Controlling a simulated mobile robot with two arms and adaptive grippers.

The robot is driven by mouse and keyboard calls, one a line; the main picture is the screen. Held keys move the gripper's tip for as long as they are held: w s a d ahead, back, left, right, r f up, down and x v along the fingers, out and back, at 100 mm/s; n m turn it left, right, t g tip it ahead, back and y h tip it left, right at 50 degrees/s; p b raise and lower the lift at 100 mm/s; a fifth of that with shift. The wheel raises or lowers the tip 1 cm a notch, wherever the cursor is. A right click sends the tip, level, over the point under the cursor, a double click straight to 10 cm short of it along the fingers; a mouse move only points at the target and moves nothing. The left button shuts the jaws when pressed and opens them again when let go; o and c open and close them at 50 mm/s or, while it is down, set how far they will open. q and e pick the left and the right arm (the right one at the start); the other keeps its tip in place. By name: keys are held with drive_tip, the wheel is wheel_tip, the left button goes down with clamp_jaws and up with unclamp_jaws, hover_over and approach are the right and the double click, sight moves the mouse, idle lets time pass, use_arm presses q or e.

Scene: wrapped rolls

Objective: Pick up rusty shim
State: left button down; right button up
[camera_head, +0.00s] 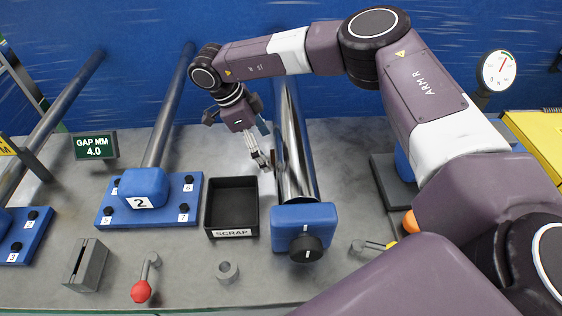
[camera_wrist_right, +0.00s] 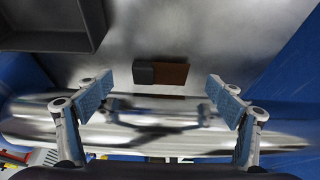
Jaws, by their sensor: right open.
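The rusty shim (camera_wrist_right: 173,74) shows in the right wrist view as a small brown rectangle with a dark grey block (camera_wrist_right: 144,73) at its left end. It lies beside the shiny metal roller (camera_wrist_right: 75,120), between the lines of my two fingers. My right gripper (camera_wrist_right: 160,86) is open and empty, with one blue-padded finger to each side of the shim and apart from it. In the head view my right gripper (camera_head: 262,160) points down at the left side of the roller (camera_head: 298,150); the shim cannot be made out clearly there. My left gripper is not in view.
The black scrap tray (camera_head: 231,232) stands just left of the roller, close to my right gripper. A blue block with a black knob (camera_head: 304,226) is at the roller's near end. A blue numbered base (camera_head: 120,211), a slotted grey block (camera_head: 86,265) and a red-knobbed lever (camera_head: 142,290) lie further left.

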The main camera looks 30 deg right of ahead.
sight(272, 161)
drive_tip(key=p+x, duration=0.1)
drive_tip(key=x, duration=0.2)
drive_tip(key=shift+d+f, duration=0.2)
drive_tip(key=shift+d, duration=0.05)
drive_tip(key=shift+f, duration=0.2)
drive_tip(key=c, duration=1.4)
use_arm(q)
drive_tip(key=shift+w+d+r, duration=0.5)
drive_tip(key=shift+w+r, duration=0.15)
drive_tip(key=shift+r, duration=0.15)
use_arm(e)
drive_tip(key=shift+o, duration=0.2)
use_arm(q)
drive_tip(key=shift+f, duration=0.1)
use_arm(e)
drive_tip(key=shift+r, duration=0.1)
